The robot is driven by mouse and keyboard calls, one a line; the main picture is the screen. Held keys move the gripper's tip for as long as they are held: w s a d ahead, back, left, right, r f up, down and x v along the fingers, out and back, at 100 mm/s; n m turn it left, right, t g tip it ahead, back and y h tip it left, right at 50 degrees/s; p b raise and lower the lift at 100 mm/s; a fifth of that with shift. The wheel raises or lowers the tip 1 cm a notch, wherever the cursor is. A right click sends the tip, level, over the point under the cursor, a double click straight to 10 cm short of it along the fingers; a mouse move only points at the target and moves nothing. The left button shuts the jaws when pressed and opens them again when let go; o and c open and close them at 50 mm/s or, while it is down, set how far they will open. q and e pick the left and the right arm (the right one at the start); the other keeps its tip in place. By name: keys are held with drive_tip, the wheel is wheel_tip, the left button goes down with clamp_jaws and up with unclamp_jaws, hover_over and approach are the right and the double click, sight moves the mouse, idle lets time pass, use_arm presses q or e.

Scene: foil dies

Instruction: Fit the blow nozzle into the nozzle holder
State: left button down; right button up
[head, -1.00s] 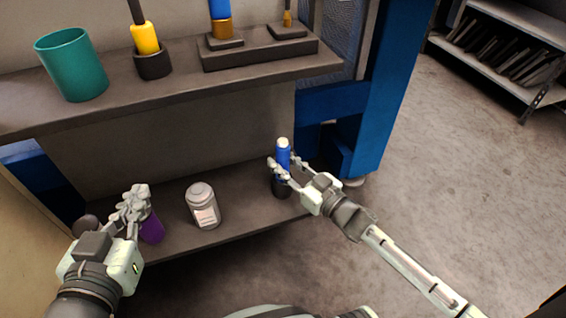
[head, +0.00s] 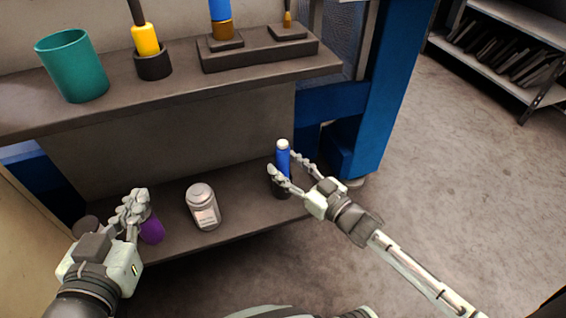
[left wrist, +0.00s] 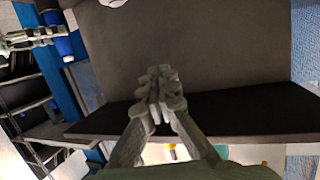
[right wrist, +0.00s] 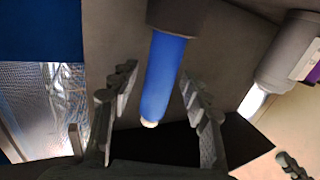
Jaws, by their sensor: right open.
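The blow nozzle, a blue cylinder with a white tip (head: 283,160), stands upright in the dark nozzle holder (head: 281,187) at the right end of the lower shelf. In the right wrist view the blue nozzle (right wrist: 162,78) runs into the dark holder (right wrist: 178,17), so its inner end is hidden. My right gripper (head: 282,162) is open, with one finger on each side of the nozzle and visible gaps in the right wrist view. My left gripper (head: 139,198) is shut and empty at the left of the lower shelf, in front of a purple object.
A grey-white labelled bottle (head: 202,207) stands between my grippers, near the purple object (head: 152,229). The upper shelf (head: 110,98) holds a teal cup (head: 72,64), a yellow-handled tool (head: 146,40) in a dark cup and a dark block (head: 258,53) with tools. A blue post (head: 385,90) rises at right.

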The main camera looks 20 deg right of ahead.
drive_tip(key=v, duration=1)
use_arm(q)
drive_tip(key=f, duration=0.1)
drive_tip(key=a+f+g, duration=0.1)
drive_tip(key=s+a+f+g+y, duration=0.1)
drive_tip(key=shift+s+a+f+p, duration=0.1)
drive_tip(key=shift+a+f+p, duration=0.15)
drive_tip(key=shift+f+p, duration=0.1)
use_arm(e)
drive_tip(key=s+a+r+g+h, duration=0.2)
drive_tip(key=a+r, duration=0.1)
drive_tip(key=r, duration=0.2)
drive_tip(key=s+a+r+m+g+h, duration=0.1)
drive_tip(key=s+a+r+h, duration=0.1)
drive_tip(key=r, duration=0.3)
drive_tip(key=shift+a+r+m+g+h, duration=0.3)
drive_tip(key=shift+a+g+h, duration=0.15)
drive_tip(key=shift+a, duration=0.3)
drive_tip(key=shift+s, duration=0.2)
